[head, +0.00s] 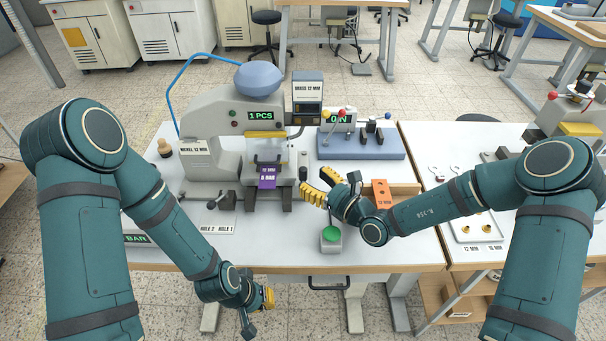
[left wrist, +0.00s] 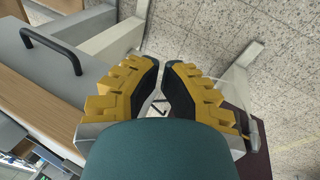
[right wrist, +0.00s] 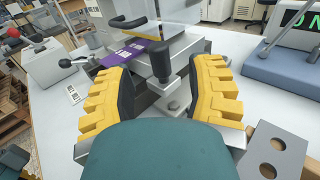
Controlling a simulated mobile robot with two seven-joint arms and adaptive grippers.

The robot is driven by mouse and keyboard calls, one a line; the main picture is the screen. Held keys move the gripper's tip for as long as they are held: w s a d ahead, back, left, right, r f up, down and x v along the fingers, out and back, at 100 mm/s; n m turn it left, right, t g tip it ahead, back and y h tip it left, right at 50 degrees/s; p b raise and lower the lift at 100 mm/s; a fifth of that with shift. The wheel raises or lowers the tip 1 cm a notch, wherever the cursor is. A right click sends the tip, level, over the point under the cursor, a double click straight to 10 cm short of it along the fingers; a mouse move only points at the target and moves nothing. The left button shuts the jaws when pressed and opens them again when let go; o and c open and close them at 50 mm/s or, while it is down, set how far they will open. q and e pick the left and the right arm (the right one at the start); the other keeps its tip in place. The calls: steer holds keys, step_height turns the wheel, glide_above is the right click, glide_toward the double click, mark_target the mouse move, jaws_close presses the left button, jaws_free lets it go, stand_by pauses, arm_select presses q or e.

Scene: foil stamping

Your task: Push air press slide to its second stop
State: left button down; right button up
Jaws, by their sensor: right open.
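The air press (head: 215,115) stands at the middle of the table, with a green "1 PCS" display. Its slide (head: 268,192) carries a purple card (head: 267,177), also seen in the right wrist view (right wrist: 126,52). A black upright handle (right wrist: 160,60) stands at the slide's right side. My right gripper (head: 314,183) is open, just right of the slide. In the right wrist view its fingers (right wrist: 158,72) are spread on either side of the handle; contact cannot be told. My left gripper (head: 266,298) is shut and empty, in front of the table's front edge.
A green button box (head: 331,238) stands near the front edge. An orange block (head: 381,193) lies right of my right gripper. A lever (head: 215,203) lies left of the slide. A parts tray (head: 476,231) is at right.

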mark_target(306, 175)
steer(key=shift+x, duration=2.2)
jaws_close()
